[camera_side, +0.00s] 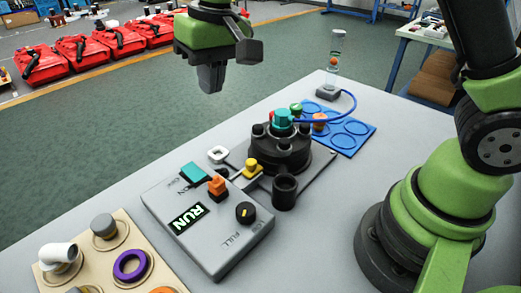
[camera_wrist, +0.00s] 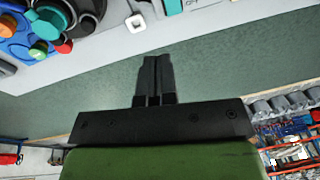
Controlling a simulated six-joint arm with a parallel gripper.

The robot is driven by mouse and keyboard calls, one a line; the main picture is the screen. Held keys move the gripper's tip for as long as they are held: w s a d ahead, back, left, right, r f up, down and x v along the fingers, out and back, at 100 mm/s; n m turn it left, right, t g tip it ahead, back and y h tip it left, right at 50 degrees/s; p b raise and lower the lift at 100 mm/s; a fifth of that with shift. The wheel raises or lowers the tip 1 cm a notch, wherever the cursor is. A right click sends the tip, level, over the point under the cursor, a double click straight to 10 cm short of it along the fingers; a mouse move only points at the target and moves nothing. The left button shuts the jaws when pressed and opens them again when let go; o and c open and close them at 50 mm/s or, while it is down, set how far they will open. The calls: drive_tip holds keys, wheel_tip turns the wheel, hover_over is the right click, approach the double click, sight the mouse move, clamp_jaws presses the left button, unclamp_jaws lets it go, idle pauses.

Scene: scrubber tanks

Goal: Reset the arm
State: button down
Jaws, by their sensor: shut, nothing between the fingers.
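My gripper (camera_side: 211,79) is shut and empty. In the side view it hangs in the air past the far left edge of the grey table, over the green floor, with its fingers pointing down. In the wrist view its closed fingers (camera_wrist: 154,78) point toward the table edge, with bare floor around them. My green and black arm base stands on the table at the right of the side view.
A grey control box (camera_side: 210,225) reads RUN. Behind it stands a black round fixture (camera_side: 280,150) with a teal cap, near a blue ring tray (camera_side: 350,137). A beige tray (camera_side: 115,255) holds several parts. Red cases (camera_side: 80,52) lie on the floor.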

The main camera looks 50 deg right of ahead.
drive_tip(key=s+d+r+m+t, duration=0.1)
drive_tip(key=s+d+r+t, duration=0.3)
drive_tip(key=s+r, duration=0.55)
drive_tip(key=s+d+f+m+t+y, duration=0.1)
drive_tip(key=s+d, duration=0.2)
drive_tip(key=s, duration=0.8)
drive_tip(key=shift+s+d+m+t, duration=0.3)
drive_tip(key=shift+d+m, duration=0.05)
drive_tip(key=shift+m, duration=0.05)
